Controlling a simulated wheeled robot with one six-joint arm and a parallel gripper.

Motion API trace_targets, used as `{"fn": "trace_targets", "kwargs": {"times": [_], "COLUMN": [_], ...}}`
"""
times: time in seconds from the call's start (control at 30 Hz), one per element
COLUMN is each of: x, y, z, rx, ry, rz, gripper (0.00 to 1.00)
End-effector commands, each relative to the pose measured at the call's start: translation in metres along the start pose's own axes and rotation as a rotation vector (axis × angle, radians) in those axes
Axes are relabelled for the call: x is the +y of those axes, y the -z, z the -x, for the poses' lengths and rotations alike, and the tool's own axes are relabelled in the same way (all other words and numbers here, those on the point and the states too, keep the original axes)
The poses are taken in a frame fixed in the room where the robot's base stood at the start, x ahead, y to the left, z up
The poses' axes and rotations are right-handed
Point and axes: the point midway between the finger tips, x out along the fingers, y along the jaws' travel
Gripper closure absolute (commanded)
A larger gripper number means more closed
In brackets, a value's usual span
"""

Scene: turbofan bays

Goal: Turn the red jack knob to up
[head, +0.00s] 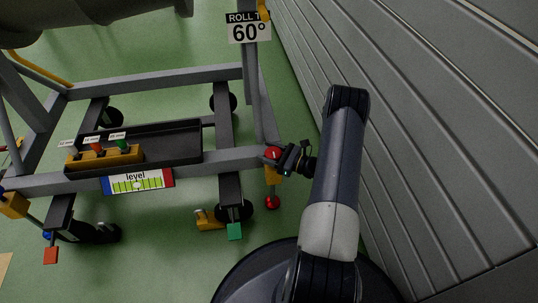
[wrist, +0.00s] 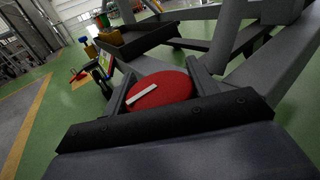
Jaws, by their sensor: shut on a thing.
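The red jack knob (head: 272,153) sits on top of a yellow jack at the right front corner of the grey cart frame in the head view. In the wrist view the knob (wrist: 165,90) is a round red disc with a white bar mark lying slantwise across it. My gripper (head: 281,156) reaches it from the right, and in the wrist view its two dark fingers (wrist: 160,88) are shut on the knob's sides. The jack's red foot (head: 272,202) shows below, near the green floor.
The cart's dark tray (head: 185,150) holds a yellow block with coloured-handled tools. A level gauge (head: 138,182) is on the front beam. A grey ribbed wall (head: 430,120) stands close on the right. A yellow wheel chock (head: 209,220) lies by a caster.

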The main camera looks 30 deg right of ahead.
Motion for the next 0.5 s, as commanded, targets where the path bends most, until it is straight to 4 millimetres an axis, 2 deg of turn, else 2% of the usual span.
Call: {"fn": "trace_targets", "kwargs": {"times": [0.4,0.43,0.5], "x": [0.0008,0.0008,0.0008], "y": [0.0000,0.0000,0.0000], "z": [0.0001,0.0001,0.0001], "rx": [0.003,0.003,0.003], "ry": [-0.034,-0.034,-0.034], "rz": [0.001,0.001,0.001], "gripper": [0.67,0.43,0.37]}}
